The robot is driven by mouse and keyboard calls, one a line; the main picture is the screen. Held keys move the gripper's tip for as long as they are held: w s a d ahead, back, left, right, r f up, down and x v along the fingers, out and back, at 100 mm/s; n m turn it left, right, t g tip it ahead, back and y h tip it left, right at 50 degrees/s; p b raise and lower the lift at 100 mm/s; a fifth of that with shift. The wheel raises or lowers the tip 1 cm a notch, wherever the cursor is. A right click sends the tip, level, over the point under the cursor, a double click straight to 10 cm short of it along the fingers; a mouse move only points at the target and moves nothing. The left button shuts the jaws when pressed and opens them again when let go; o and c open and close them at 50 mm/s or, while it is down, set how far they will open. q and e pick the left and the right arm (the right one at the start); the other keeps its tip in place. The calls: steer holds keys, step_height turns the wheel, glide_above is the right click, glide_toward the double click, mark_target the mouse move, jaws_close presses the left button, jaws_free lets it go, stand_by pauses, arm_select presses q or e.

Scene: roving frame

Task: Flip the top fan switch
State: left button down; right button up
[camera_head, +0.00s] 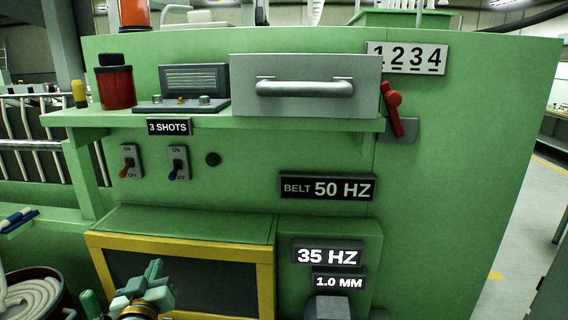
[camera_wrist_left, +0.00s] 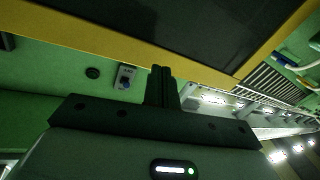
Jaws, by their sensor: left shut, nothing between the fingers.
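Two toggle switches with ON and OFF marks sit on the green panel under the shelf. No fan label is readable, so I cannot tell which is the fan switch. My left gripper (camera_head: 154,282) is below the switches, in front of the yellow-framed dark panel, apart from both. Its fingers (camera_wrist_left: 162,72) are shut and empty. My right gripper is not seen.
A green shelf (camera_head: 240,122) juts out above the switches, with a red canister (camera_head: 116,88) and a drawer with a grey handle (camera_head: 305,88). A red lever (camera_head: 392,108) is at its right end. A yellow frame (camera_head: 180,240) stands below.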

arm_select(q)
steer(key=s+f+m+g, duration=0.4)
steer(key=s+f, duration=0.1)
steer(key=s, duration=0.4)
steer(key=s+f+m+g, duration=0.3)
steer(key=s+f+m, duration=0.1)
steer(key=s, duration=0.6)
steer(key=s+f+m+g, duration=0.4)
steer(key=s+f, duration=0.1)
steer(key=s, duration=0.4)
steer(key=s+d+f+g+h+b, duration=0.1)
steer(key=s+d+f+g, duration=0.15)
steer(key=f, duration=1.15)
steer(key=s+d+f+g+h, duration=0.1)
steer(key=s+d+f, duration=0.25)
steer(key=f, duration=1.15)
steer(key=s+f+n+g+h, duration=0.1)
steer(key=s+f, duration=0.6)
steer(key=s, duration=0.2)
steer(key=s+f+n+g, duration=0.1)
steer(key=s+f+n, duration=0.1)
steer(key=s+f, duration=0.5)
steer(key=s+a+b, duration=0.1)
steer(key=s, duration=0.1)
steer(key=shift+s+h, duration=0.35)
steer(key=shift+h, duration=0.05)
steer(key=shift+f+g, duration=0.1)
steer(key=shift+g, duration=0.15)
